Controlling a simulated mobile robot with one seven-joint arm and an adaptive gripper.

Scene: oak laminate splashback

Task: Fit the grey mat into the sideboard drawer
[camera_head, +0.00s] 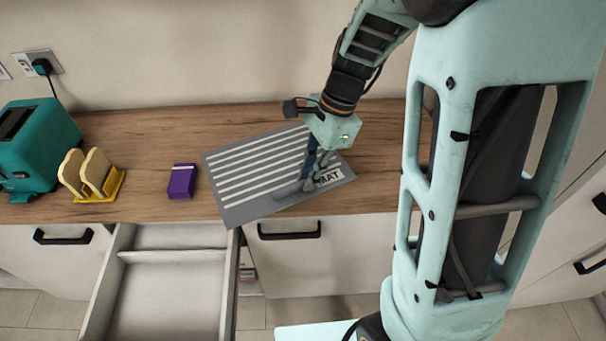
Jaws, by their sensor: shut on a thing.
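The grey mat (235,208) has light stripes and the word MAT near its right end. It lies at an angle on the wooden worktop, and its front left corner sticks out past the front edge, near the drawer's right side. My gripper (309,184) points down at the mat's right part and is shut on the mat; the fingers hide the exact grip. The sideboard drawer (172,289) is pulled open below the worktop at the left. It looks empty, with a divider across it near the back.
On the worktop (370,135) stand a teal toaster (38,140), a yellow rack (103,190) with toast slices, and a purple box (182,181) left of the mat. A plug (42,66) sits in the wall socket. Closed fronts with black handles (289,231) flank the drawer.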

